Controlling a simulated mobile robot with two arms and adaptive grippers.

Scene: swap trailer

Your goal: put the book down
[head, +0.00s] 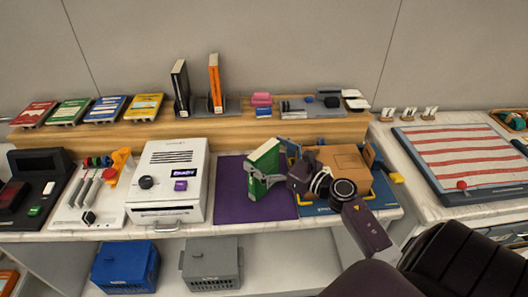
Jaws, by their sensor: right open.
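A green book (264,157) with pale page edges stands roughly upright, a little tilted, over the purple mat (230,205) in the middle of the counter. I cannot tell whether its bottom edge touches the mat, because the fingers cover its lower part. My right gripper (262,184) reaches in from the right. Its grey fingers are open at the lower part of the book, close to its cover or touching it. My left gripper is not in view.
A white machine (168,185) stands left of the mat, and a cardboard box (345,165) on a blue tray (318,209) right of it. The wooden shelf (140,131) behind holds flat books, a black book (181,88) and an orange book (215,82). The mat's left and front are bare.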

